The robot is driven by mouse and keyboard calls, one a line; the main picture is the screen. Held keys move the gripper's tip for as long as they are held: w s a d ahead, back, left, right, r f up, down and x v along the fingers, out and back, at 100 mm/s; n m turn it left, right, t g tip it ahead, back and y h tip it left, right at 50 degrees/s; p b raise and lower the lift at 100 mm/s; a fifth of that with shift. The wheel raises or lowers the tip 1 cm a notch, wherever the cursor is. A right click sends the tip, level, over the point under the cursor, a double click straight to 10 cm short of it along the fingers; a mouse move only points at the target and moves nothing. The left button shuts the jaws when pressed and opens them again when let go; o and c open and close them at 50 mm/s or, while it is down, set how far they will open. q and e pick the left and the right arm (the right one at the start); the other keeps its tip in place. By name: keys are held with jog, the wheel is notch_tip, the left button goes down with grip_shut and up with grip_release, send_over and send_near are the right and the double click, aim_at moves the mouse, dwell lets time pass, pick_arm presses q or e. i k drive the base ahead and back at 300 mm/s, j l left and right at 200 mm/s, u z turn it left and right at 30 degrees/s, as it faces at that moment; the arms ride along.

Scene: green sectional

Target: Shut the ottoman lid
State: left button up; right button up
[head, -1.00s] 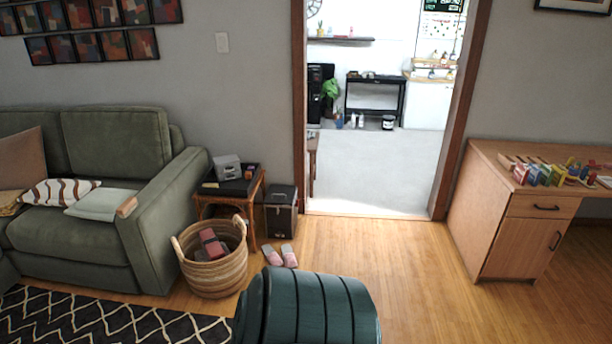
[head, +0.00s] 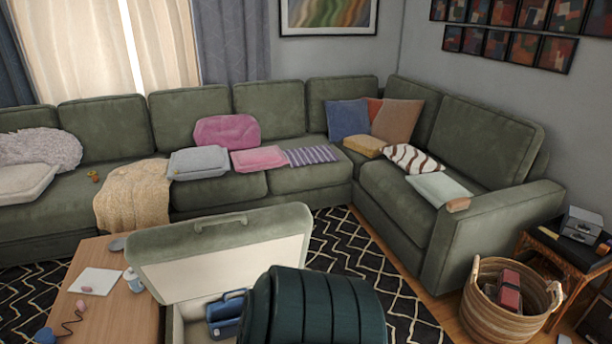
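The ottoman lid (head: 205,280) stands raised and tilted in the head view, left of the bottom centre. It has a green padded edge with a handle-like strip on top, and its pale inner face is toward me. Below it the ottoman's box (head: 190,325) is open, and a blue caddy-like thing (head: 228,312) sits inside. My own dark green ribbed body part covers the right end of the lid and much of the box. Neither of my grippers is in view.
A wooden table (head: 110,318) with a paper and small items stands left of the ottoman. A green sectional sofa (head: 490,240) wraps behind. A patterned rug (head: 350,250) lies between. A wicker basket (head: 495,315) stands at lower right, beside a side table (head: 560,250).

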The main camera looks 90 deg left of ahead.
aim_at(209, 256)
jog(key=u, duration=3.4)
